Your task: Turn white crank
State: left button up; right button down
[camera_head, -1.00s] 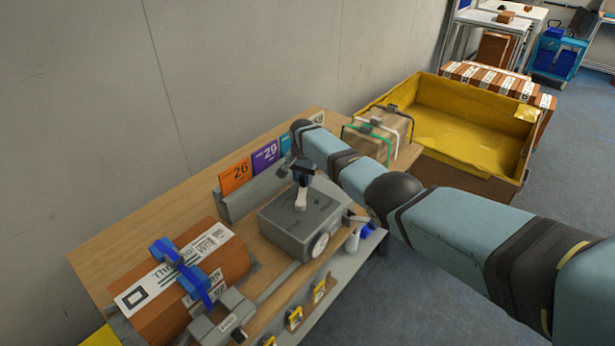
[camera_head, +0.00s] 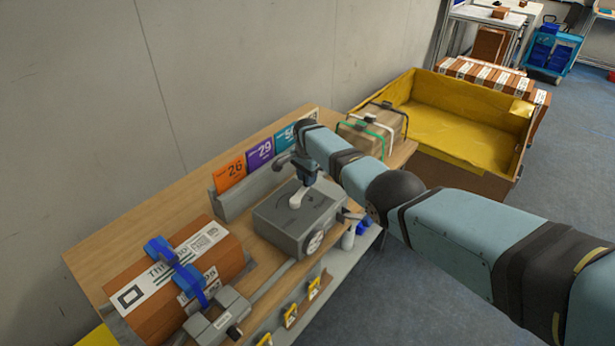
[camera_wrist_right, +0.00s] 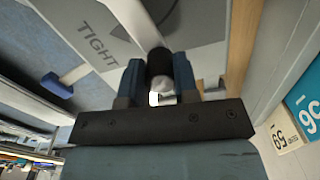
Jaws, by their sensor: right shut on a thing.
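The white crank (camera_head: 297,198) sits on top of a grey box (camera_head: 290,226) with a round dial on its front face. My right gripper (camera_head: 305,178) is over the crank's end at the back right of the box top. In the right wrist view, my right gripper (camera_wrist_right: 159,85) has its two blue fingers closed around a dark upright knob (camera_wrist_right: 159,62) with a pale end on the crank. The word TIGHT (camera_wrist_right: 98,45) shows on the grey surface beside it. The fingers partly hide the crank handle. My left gripper is not in view.
A brown parcel (camera_head: 225,264) with a blue clamp (camera_head: 175,263) lies at the left of the wooden table. Numbered cards (camera_head: 229,174) stand behind the box. A strapped carton (camera_head: 356,135) and a large yellow-lined bin (camera_head: 455,135) are at the right.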

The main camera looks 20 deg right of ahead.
jog(key=shift+d+r, duration=0.15)
jog(key=c, duration=0.9)
grip_release()
jog(key=shift+o, duration=0.2)
jog(key=shift+r, duration=0.15)
notch_tip(320, 180, up, 4)
jog(key=shift+r+p, duration=0.15)
jog(key=shift+p, duration=0.65)
notch_tip(320, 180, up, 9)
